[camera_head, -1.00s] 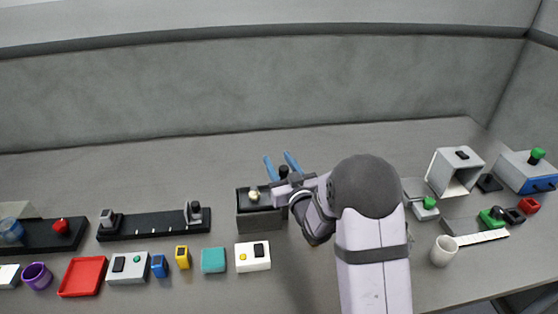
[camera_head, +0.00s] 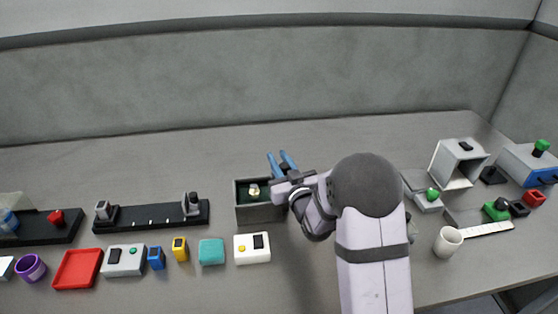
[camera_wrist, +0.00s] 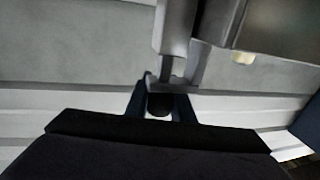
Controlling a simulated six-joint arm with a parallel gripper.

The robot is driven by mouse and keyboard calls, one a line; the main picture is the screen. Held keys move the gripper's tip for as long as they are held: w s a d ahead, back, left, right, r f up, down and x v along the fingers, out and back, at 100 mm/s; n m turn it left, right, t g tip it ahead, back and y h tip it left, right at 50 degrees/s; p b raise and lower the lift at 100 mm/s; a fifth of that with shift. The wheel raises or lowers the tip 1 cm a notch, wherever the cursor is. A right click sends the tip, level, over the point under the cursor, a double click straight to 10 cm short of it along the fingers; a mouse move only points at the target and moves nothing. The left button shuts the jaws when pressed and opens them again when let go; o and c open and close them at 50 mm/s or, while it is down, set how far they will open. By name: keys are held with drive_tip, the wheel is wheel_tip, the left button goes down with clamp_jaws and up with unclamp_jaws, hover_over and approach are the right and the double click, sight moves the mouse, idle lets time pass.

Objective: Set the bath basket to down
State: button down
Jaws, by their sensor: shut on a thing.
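The bath is a dark grey open box (camera_head: 260,214) near the middle of the table in the head view. Its inside looks dark green, and a small cream piece (camera_head: 254,190) sits in it, below the rim. The basket itself is mostly hidden. My gripper (camera_head: 282,164), with blue fingers, is at the box's right side. In the wrist view, my gripper (camera_wrist: 160,106) is shut on a dark round knob (camera_wrist: 159,104) at the end of a grey bracket (camera_wrist: 174,45), which I take as the basket's handle.
A white box with a yellow button (camera_head: 252,249) stands just in front of the bath. A black rail (camera_head: 150,216) lies to the left. A white cup (camera_head: 447,241) and a grey open housing (camera_head: 459,163) stand to the right. The table behind the bath is clear.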

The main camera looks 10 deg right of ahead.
wheel_tip(320, 180, down, 4)
drive_tip(key=b, duration=0.3)
drive_tip(key=shift+s, duration=0.1)
drive_tip(key=shift+f, duration=0.1)
drive_tip(key=c, duration=1.5)
unclamp_jaws()
drive_tip(key=shift+c, duration=0.2)
drive_tip(key=shift+s, duration=0.1)
drive_tip(key=s+d+b, duration=0.1)
drive_tip(key=s, duration=0.6)
drive_tip(key=shift+d+b, duration=0.25)
drive_tip(key=shift+b, duration=0.05)
drive_tip(key=shift+r, duration=0.2)
